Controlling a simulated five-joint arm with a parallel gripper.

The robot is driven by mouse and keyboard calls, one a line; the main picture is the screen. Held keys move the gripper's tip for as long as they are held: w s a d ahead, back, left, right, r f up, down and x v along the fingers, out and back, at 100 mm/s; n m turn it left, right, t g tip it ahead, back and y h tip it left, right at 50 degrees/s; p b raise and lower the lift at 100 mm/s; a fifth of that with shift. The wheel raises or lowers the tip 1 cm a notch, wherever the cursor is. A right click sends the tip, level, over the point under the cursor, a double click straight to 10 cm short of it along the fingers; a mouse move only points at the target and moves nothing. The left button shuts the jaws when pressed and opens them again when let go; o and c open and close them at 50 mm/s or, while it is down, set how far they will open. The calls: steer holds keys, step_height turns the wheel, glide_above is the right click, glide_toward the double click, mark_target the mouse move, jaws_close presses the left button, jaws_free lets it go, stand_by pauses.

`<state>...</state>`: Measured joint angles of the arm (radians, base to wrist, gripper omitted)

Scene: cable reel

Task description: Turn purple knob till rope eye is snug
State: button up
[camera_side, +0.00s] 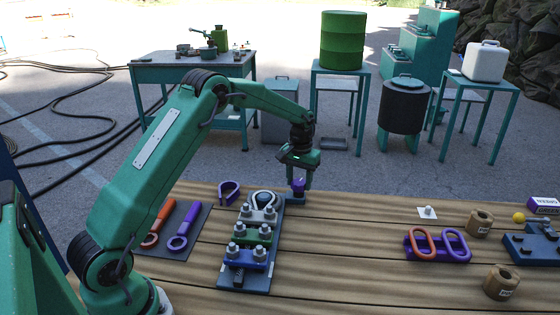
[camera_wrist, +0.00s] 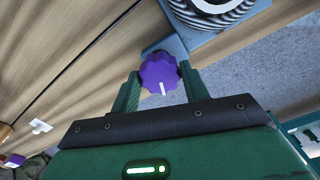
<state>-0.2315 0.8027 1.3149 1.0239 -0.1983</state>
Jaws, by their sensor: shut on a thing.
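The purple knob (camera_side: 298,185) stands at the far right corner of the blue-grey clamp plate (camera_side: 279,205). It also shows in the wrist view (camera_wrist: 159,72), with a white mark on its edge pointing toward my gripper. My gripper (camera_side: 299,181) points down and is shut on the knob, one finger on each side; it shows in the wrist view too (camera_wrist: 160,88). The rope eye (camera_side: 264,198) is a pale loop around a dark thimble at the plate's far end, beside the knob. In the wrist view the rope eye (camera_wrist: 212,8) is cut off at the top. I cannot tell how snug it is.
Bolted silver, green and blue clamps (camera_side: 245,254) run along the plate. A purple shackle (camera_side: 229,192) and two wrenches (camera_side: 178,242) on a dark mat lie left. Chain links (camera_side: 437,244) and wooden pieces (camera_side: 501,282) lie right. The bench between is clear.

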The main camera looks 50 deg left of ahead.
mark_target(299, 182)
steer(key=m, duration=0.7)
steer(key=shift+r, duration=0.1)
steer(key=m, duration=0.7)
stand_by(0.4)
steer(key=o, duration=1)
steer(key=shift+r, duration=3.85)
steer(key=shift+r, duration=0.1)
